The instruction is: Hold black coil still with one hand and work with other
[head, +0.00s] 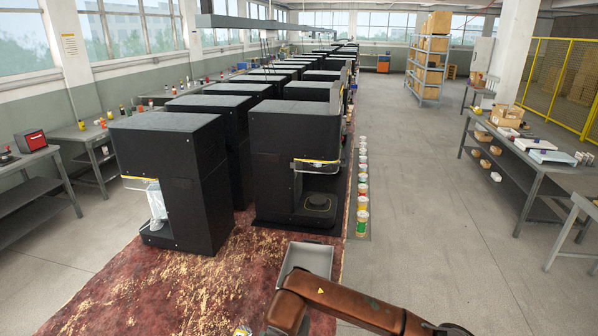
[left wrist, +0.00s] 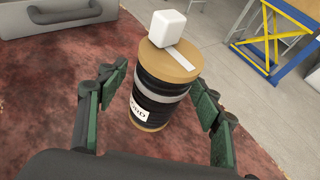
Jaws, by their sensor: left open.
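The black coil (left wrist: 155,105) is a spool with tan round ends, dark winding, a grey band and a white label, in the left wrist view. A white cube (left wrist: 167,28) and a pale strip (left wrist: 177,55) are on its upper tan end. My left gripper (left wrist: 163,92) is open, with one green-padded finger on each side of the coil. A gap shows between the left finger and the coil; I cannot tell whether the right finger touches it. I cannot make out the coil in the head view. A brown arm of mine crosses the bottom right there, but no gripper shows.
A grey tray (head: 306,258) lies on the worn red floor (head: 190,290) behind my arm. Black machines (head: 172,180) stand in rows ahead, with several cans (head: 362,215) lined up beside them. Workbenches stand left and right (head: 545,165). The grey aisle (head: 430,190) is open.

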